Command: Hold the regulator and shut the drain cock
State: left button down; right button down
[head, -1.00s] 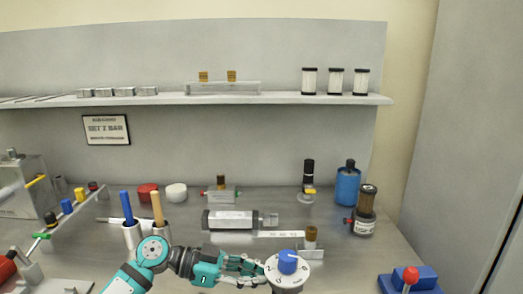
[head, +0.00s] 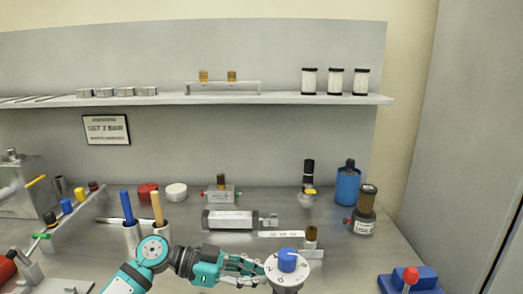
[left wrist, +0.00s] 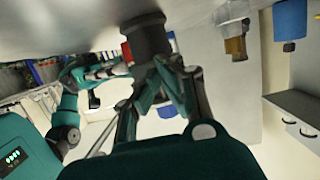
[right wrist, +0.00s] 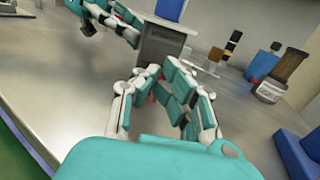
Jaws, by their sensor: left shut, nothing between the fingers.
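The regulator (head: 288,278), with a blue knob (head: 287,260) on a pale marked dial, stands upright at the bottom centre of the head view. It also shows in the right wrist view (right wrist: 160,47) as a grey body. My left gripper (head: 264,268) is beside its left side, shut with nothing between the fingers; in the left wrist view its fingertips are close to a dark round body (left wrist: 148,40) with a red part. My right gripper (right wrist: 158,72) is in front of the regulator in its wrist view; its fingertips are close together, with small red bits near them. I cannot clearly identify the drain cock.
A grey cylinder (head: 230,220) lies behind the regulator. A brown-topped bowl unit (head: 364,212) and a blue canister (head: 348,186) stand to the right. A blue block with a red knob (head: 410,277) is at front right. A tool holder (head: 132,236) stands left.

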jog(key=shift+d+r, duration=0.1)
jog(key=shift+r, duration=0.15)
jog(key=shift+v, duration=3.05)
jog(key=shift+d+f+n+g+y, duration=0.1)
jog(key=shift+f+n+g+y, duration=0.25)
jog(key=shift+n+g+y, duration=0.2)
jog(key=shift+d+r+n+g+y, duration=0.2)
jog(key=shift+r+n+g+y, duration=0.15)
jog(key=shift+y, duration=0.2)
jog(key=shift+w+r, duration=0.1)
jog(key=shift+r, duration=0.05)
jog(key=shift+x, duration=3.35)
jog(key=shift+a+r, duration=0.1)
